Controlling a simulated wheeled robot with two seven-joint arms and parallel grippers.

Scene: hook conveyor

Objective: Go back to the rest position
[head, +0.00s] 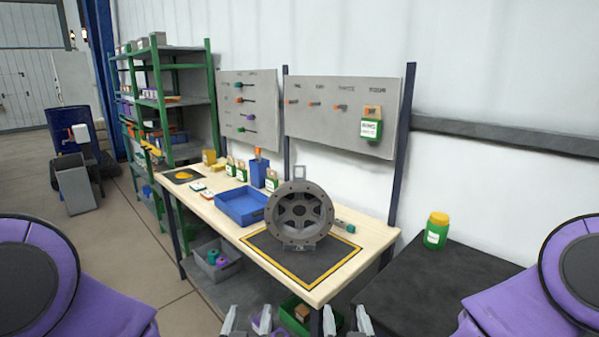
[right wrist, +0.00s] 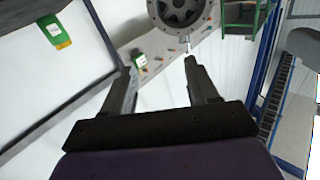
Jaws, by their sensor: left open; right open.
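My left gripper (head: 248,319) and my right gripper (head: 345,319) show side by side at the bottom edge of the head view, in front of the workbench. Both are open, with nothing seen between their fingers. In the right wrist view, the right gripper's (right wrist: 158,75) two dark fingers stand wide apart and hold nothing. The purple parts of my own arms fill the lower left and right corners of the head view.
A wooden workbench (head: 215,212) carries a grey wheel-like part (head: 300,214) on a yellow-edged mat and a blue tray (head: 241,206). A dark table (head: 415,290) with a green jar (head: 436,231) stands at right. Bins sit below the bench. Pegboards and green shelves stand behind.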

